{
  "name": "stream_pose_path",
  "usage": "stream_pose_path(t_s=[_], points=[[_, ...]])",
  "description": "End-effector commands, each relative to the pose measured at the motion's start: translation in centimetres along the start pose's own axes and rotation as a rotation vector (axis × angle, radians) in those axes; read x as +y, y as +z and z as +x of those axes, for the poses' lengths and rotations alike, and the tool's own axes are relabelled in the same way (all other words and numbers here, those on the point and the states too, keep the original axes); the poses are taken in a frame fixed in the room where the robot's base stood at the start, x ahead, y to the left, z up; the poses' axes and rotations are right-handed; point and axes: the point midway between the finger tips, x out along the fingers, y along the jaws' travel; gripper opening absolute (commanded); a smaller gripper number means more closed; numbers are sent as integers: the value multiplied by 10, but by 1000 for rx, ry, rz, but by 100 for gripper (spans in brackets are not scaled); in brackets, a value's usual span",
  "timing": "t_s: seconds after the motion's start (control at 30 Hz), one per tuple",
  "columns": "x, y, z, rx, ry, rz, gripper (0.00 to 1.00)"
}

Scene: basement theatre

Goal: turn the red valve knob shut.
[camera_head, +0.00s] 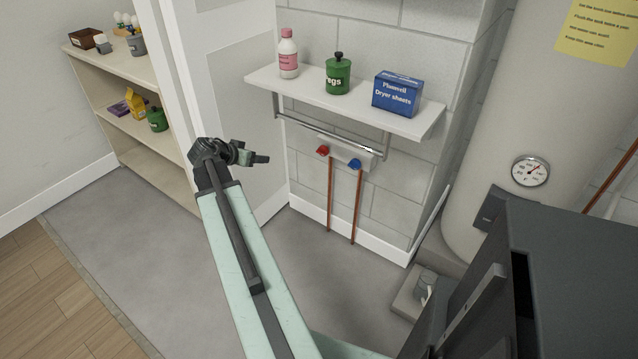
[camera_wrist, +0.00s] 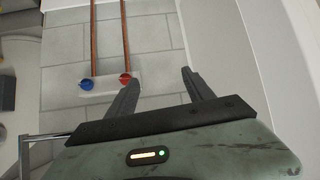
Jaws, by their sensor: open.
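The red valve knob (camera_head: 322,151) is on a white wall fitting (camera_head: 345,152) below the shelf, above the left copper pipe. A blue knob (camera_head: 354,163) is to its right, above the other pipe. My gripper (camera_head: 262,158) is left of the red knob, apart from it, in the head view. The wrist view appears upside down. There the red knob (camera_wrist: 125,78) shows just beyond the tip of the left finger, and the blue knob (camera_wrist: 86,84) is farther left. My gripper (camera_wrist: 160,74) is open, with nothing between its fingers.
A metal rail (camera_head: 330,130) runs under the white shelf (camera_head: 345,100), just above the knobs. The shelf holds a pink bottle (camera_head: 288,54), a green tin (camera_head: 338,74) and a blue box (camera_head: 397,92). A white door (camera_head: 236,95) is beside my gripper. A tank (camera_head: 500,120) stands at right.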

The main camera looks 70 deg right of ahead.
Motion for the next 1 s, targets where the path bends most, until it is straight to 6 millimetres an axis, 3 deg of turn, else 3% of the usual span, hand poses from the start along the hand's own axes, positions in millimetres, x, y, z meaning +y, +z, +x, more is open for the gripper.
stream_pose_path(t_s=[0.03, 0.1, 0.23, 0.4, 0.67, 1.0], points=[[23, 11, 55, 53, 36, 75, 61], [55, -3, 95, 127, 72, 169, 61], [100, -23, 140, 227, 109, 284, 61], [123, -37, 156, 279, 122, 338, 61], [125, -42, 165, 281, 122, 341, 61], [133, -54, 222, 279, 122, 340, 61]])
